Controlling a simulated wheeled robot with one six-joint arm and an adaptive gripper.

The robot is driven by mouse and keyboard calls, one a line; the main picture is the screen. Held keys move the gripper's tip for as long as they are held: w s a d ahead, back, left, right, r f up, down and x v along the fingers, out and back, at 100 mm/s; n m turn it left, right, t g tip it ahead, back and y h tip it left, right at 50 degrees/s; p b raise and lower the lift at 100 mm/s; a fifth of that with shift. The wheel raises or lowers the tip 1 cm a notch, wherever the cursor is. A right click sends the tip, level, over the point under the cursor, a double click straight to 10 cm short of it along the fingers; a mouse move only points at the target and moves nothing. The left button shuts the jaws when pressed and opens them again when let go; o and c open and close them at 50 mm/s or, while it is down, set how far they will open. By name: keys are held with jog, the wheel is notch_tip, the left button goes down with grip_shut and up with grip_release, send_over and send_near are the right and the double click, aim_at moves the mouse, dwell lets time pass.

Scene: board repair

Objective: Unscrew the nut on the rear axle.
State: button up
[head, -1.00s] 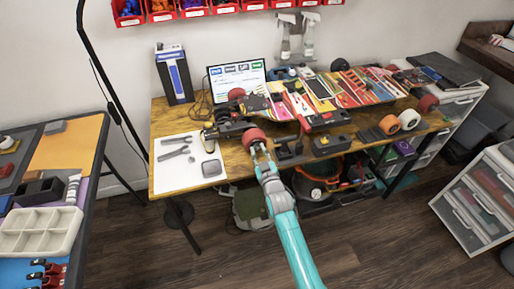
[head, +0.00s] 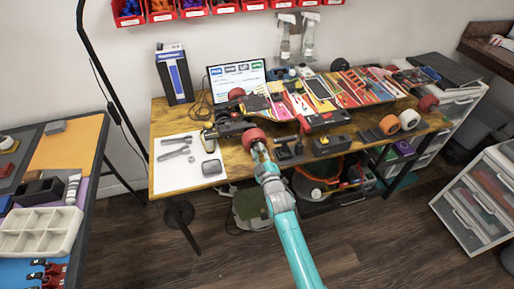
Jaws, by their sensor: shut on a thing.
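The skateboard lies upside down on the wooden table, with its truck and wheels at the left end. A red wheel (head: 253,138) sits on the near end of the rear axle. My gripper (head: 258,149) points up at the outer face of this wheel, at the table's front edge. Its fingertips are closed at the axle end, where the nut is. The nut is too small and too covered by the fingers to make out. Another red wheel (head: 236,94) is on the far end of the same axle.
A white mat (head: 170,180) with tools lies at the table's left end. A laptop (head: 236,78) stands behind the board. Loose orange (head: 388,124) and white (head: 409,119) wheels stand on the right. The floor in front is clear.

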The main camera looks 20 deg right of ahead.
jog(key=o, duration=1)
jog(key=shift+c, duration=1)
jog(key=m, duration=0.4)
jog(key=shift+m, duration=0.9)
